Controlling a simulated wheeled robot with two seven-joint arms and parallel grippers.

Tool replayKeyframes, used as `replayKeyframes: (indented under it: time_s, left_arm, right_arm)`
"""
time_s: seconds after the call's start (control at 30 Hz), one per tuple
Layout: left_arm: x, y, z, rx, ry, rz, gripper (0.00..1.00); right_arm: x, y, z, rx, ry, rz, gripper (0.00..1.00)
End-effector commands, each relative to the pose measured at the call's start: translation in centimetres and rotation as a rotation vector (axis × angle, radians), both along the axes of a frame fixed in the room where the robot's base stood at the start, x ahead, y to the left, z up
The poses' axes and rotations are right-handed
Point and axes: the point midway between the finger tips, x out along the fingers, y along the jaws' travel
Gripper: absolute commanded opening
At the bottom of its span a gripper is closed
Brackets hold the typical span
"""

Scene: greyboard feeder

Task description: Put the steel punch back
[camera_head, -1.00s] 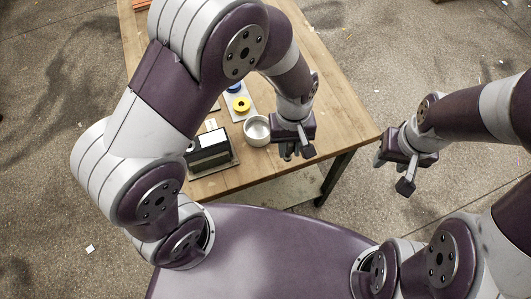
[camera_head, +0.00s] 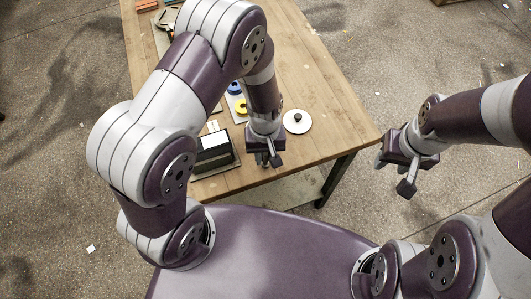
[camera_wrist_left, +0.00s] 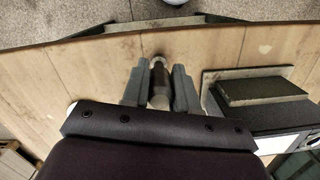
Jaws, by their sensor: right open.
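In the head view my left gripper (camera_head: 268,160) hangs over the front part of the table, right of the black-and-white box; the punch is too small to make out clearly there. My right gripper (camera_head: 395,177) is open and empty, off the table's right side.
The black-and-white box (camera_head: 212,150) sits by the front edge, also in the wrist view (camera_wrist_left: 265,112). A white disc with a dark knob (camera_head: 297,122) lies right of my left gripper. Yellow (camera_head: 241,106) and blue (camera_head: 234,88) round pieces stand behind. The table's right side (camera_head: 335,125) is clear.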

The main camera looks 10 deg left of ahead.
Motion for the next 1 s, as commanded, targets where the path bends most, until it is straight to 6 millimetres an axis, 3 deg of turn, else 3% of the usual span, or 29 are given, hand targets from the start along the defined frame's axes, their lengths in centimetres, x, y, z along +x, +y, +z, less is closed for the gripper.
replayKeyframes:
  time_s: [0.07, 0.3, 0.43, 0.8, 1.0]
  left_arm:
    - [0.0, 0.0, 0.0, 0.000, 0.000, 0.000, 0.51]
    - [0.0, 0.0, 0.1, 0.000, 0.000, 0.000, 0.51]
    - [0.2, 0.0, 1.1, -0.001, -0.005, 0.001, 0.51]
    - [1.1, 0.3, 10.1, -0.001, -0.005, 0.001, 0.51]
    - [1.1, 1.2, 12.7, -0.004, -0.021, -0.023, 0.51]
  right_arm:
    - [0.0, 0.0, 0.0, 0.000, 0.000, 0.000, 0.43]
    - [0.0, 0.0, 0.0, 0.000, 0.000, 0.000, 0.43]
    - [0.0, 0.0, 0.2, 0.000, 0.000, 0.000, 0.43]
    - [0.0, 0.0, -0.1, 0.000, 0.000, 0.000, 0.43]
    - [0.0, 0.0, -0.1, 0.000, 0.000, 0.000, 0.43]
